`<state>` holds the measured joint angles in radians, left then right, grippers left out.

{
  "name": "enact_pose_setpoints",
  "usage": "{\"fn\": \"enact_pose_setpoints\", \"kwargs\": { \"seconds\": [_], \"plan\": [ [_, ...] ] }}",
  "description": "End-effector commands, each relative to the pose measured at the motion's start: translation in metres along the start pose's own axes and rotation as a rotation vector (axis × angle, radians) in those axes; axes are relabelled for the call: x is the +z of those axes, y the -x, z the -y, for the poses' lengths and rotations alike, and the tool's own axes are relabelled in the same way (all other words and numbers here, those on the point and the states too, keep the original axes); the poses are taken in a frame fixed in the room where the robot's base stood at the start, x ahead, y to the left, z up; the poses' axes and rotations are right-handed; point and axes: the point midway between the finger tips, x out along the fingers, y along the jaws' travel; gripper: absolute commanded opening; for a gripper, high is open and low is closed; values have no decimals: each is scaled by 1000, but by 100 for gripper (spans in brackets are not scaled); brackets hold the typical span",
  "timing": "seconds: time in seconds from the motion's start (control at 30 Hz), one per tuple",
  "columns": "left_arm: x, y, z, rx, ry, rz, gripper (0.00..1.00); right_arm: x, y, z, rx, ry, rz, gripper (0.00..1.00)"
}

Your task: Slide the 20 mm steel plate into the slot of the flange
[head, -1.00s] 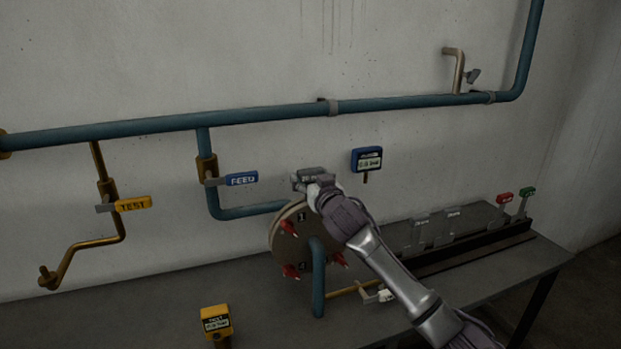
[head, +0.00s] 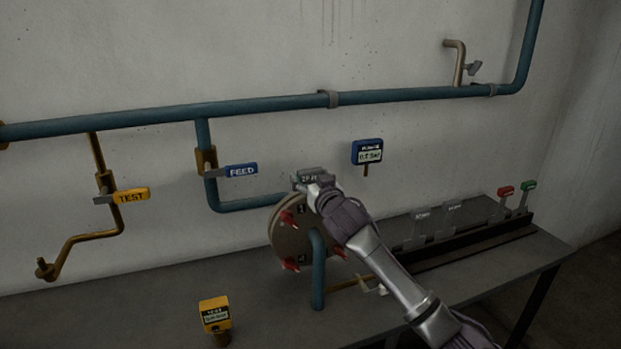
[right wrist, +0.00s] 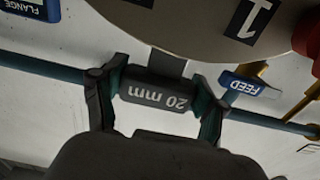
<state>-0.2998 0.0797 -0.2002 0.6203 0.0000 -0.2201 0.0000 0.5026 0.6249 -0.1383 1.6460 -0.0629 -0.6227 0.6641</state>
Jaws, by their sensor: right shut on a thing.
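My right gripper (head: 316,185) is shut on the labelled end of the 20 mm steel plate (head: 310,175), at the top of the round flange (head: 288,241). In the right wrist view, my right gripper (right wrist: 155,80) has a finger on each side of the plate's dark "20 mm" block (right wrist: 160,96). A narrow grey part of the plate runs from the block to the edge of the flange (right wrist: 185,25). The slot itself is hidden, so I cannot tell how deep the plate sits. My left gripper is not in view.
Red clamps (head: 290,263) ring the flange, and a blue pipe (head: 318,270) bends down from its face. A rack (head: 470,240) with several plates is on the bench at right. A yellow TEST box (head: 215,314) stands at front. Blue pipework (head: 260,112) lines the wall.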

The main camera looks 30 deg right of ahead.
Motion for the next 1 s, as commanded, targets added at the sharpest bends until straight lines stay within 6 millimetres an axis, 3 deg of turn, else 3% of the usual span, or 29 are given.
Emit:
{"fn": "enact_pose_setpoints", "kwargs": {
  "seconds": [0.5, 0.53, 0.6, 0.7, 1.0],
  "plan": [
    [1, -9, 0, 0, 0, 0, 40, 12, 0, 0, 0, 0, -2, 23],
    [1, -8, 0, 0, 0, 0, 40, 11, 0, 0, 0, 0, -3, 77],
    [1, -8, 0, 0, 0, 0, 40, 11, 0, 0, 0, 0, -2, 88],
    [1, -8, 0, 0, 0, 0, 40, 11, 0, 0, 0, 0, -2, 100],
    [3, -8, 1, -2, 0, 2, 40, 14, 0, 0, 0, 0, 3, 100]
  ]
}}
